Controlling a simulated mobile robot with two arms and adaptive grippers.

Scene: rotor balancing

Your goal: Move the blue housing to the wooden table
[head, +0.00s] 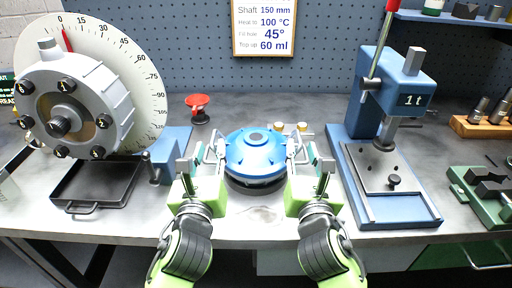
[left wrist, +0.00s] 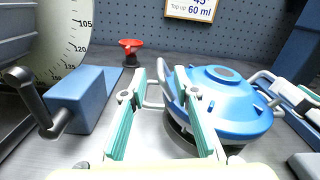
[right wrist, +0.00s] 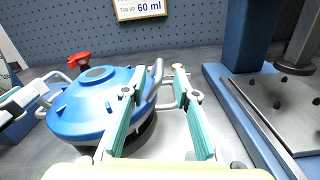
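The blue housing (head: 256,154) sits on a dark round base (head: 256,186) on the grey bench, with a metal loop handle on each side. My left gripper (head: 198,160) is at its left side, fingers open. In the left wrist view (left wrist: 152,92) the left handle stands between or just beyond the open fingers. My right gripper (head: 310,160) is at its right side, also open. In the right wrist view (right wrist: 160,92) the right handle is near the gap between its fingers. Contact cannot be told. No wooden table shows in any view.
A blue press (head: 385,130) stands close on the right. A geared rotor with a dial (head: 75,105) and a black tray (head: 95,184) stand on the left. A red funnel (head: 198,104) and small tan-topped items (head: 290,127) are behind. A green vise (head: 484,190) is far right.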

